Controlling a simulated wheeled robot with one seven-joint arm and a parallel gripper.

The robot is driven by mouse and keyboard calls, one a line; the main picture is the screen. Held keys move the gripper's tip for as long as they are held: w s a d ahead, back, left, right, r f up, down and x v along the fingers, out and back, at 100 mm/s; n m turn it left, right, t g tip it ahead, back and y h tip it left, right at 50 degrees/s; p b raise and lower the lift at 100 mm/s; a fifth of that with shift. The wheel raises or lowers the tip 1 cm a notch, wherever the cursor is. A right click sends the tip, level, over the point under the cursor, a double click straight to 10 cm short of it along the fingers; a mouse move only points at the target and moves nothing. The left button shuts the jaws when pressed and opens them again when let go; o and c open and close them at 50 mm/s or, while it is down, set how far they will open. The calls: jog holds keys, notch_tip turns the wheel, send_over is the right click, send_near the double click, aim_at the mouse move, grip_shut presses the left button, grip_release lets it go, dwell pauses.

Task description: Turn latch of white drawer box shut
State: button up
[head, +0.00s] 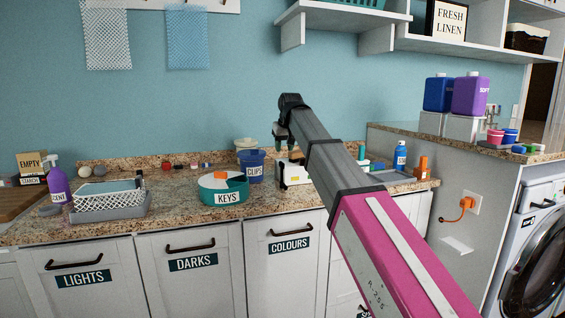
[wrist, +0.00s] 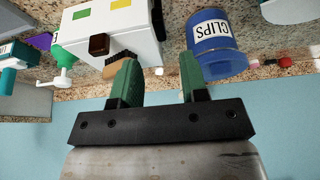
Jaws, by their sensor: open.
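The white drawer box (head: 295,174) stands on the granite counter, partly hidden behind my arm in the head view. In the wrist view, which looks upside down, the white drawer box (wrist: 118,24) shows yellow and green patches. A dark brown block (wrist: 98,45), perhaps the latch, sits on its edge. A tan piece (wrist: 115,66) lies beside the left-hand finger; I cannot tell what it belongs to. My gripper (wrist: 158,72) is open, with nothing seen between its green fingers, close beside the box. In the head view my gripper (head: 282,146) is above the box.
A blue CLIPS tub (head: 251,166) stands left of the box; in the wrist view the CLIPS tub (wrist: 217,45) is close to the right-hand finger. A teal KEYS bowl (head: 223,188) is in front. A blue bottle (head: 400,156) and an orange item (head: 422,168) stand right.

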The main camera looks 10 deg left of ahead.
aim_at(282, 162)
jog(key=x, duration=0.7)
jog(key=shift+f, duration=0.25)
grip_shut()
